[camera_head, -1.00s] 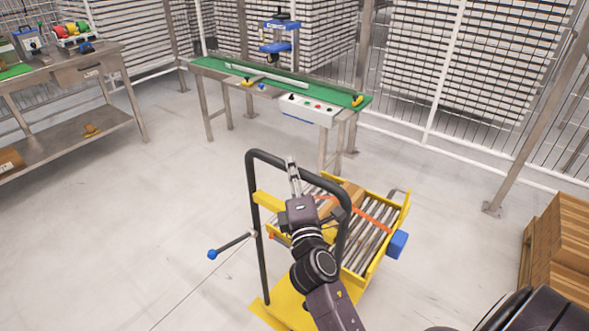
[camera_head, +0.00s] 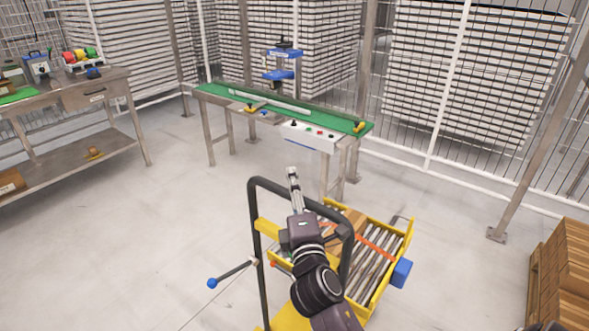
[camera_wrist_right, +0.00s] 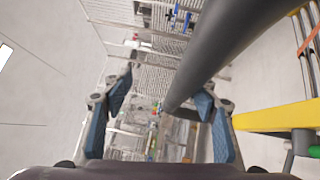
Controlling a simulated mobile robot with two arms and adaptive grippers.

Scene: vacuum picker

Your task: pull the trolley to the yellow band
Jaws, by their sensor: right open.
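The trolley has a black tubular handle (camera_head: 262,184), a yellow frame (camera_head: 411,240), a roller deck (camera_head: 374,265) and a blue block (camera_head: 401,273) at its right side. A brown box (camera_head: 350,222) with an orange strap lies on the deck. My right gripper (camera_head: 293,173) shows at the handle's top bar, its tip above the bar in the head picture. In the right wrist view my right gripper (camera_wrist_right: 160,103) is open, with the black handle tube (camera_wrist_right: 215,55) running between its fingers, nearer the right one. Contact cannot be told. My left gripper and the yellow band are not visible.
A green-topped bench (camera_head: 230,98) stands behind the trolley. A steel workbench (camera_head: 75,100) is at the left. Wooden crates (camera_head: 565,265) stand at the right edge. A blue-knobbed lever (camera_head: 212,283) sticks out left of the handle. The floor at left is clear.

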